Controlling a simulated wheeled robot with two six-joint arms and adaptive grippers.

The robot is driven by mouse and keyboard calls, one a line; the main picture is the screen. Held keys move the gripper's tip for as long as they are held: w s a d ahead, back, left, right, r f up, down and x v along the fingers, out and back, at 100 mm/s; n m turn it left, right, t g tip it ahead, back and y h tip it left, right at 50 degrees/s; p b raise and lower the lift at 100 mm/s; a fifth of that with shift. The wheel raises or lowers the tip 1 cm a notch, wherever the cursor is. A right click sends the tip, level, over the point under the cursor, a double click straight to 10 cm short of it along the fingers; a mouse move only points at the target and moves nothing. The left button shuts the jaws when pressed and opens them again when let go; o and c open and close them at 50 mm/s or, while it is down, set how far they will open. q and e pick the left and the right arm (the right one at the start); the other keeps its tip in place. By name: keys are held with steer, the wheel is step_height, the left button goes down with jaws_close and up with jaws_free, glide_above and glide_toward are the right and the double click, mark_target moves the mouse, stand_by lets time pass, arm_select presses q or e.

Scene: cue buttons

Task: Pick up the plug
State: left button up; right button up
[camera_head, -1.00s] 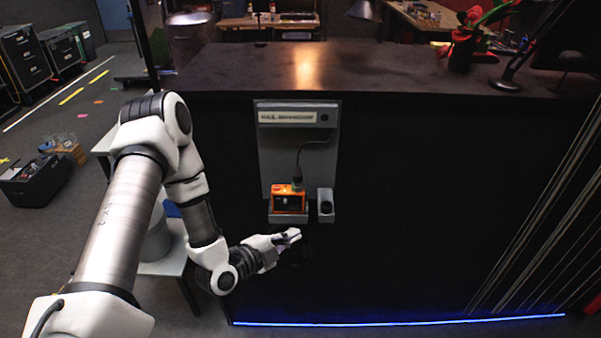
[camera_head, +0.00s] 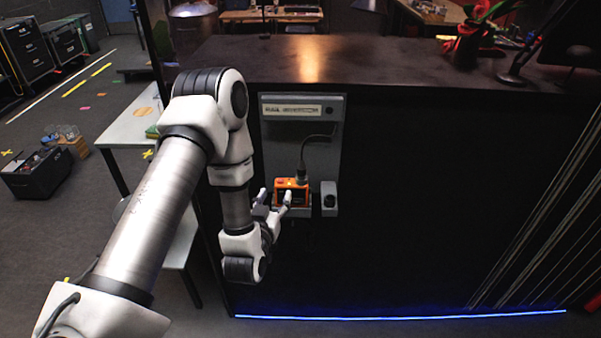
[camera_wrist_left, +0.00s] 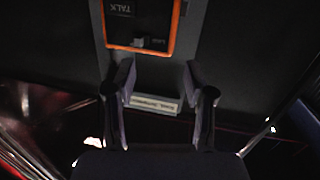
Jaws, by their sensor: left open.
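The plug (camera_head: 302,178) is a dark piece at the end of a black cable, standing upright at the top of an orange box (camera_head: 300,188). The orange-framed box (camera_wrist_left: 140,45) lies just beyond the fingertips there. I cannot make out the plug in that view. My right gripper is not in view.
The box sits on a grey wall panel (camera_head: 320,155) with a label strip (camera_head: 292,109). A small grey holder with a dark socket (camera_head: 329,198) is beside it. The dark counter top (camera_head: 390,62) juts out above. The black front to the right is clear.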

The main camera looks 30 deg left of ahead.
mark_target(300, 170)
arm_select(q)
steer(key=w+d+r+m+t, duration=0.1)
steer(key=w+d+r, duration=0.2)
steer(key=d+r, duration=0.15)
steer(key=p+x, duration=0.4)
steer(key=x, duration=0.2)
steer(key=shift+a+r, duration=0.1)
steer(key=shift+a, duration=0.1)
steer(key=shift+w, duration=0.35)
steer(key=shift+f, duration=0.2)
jaws_close()
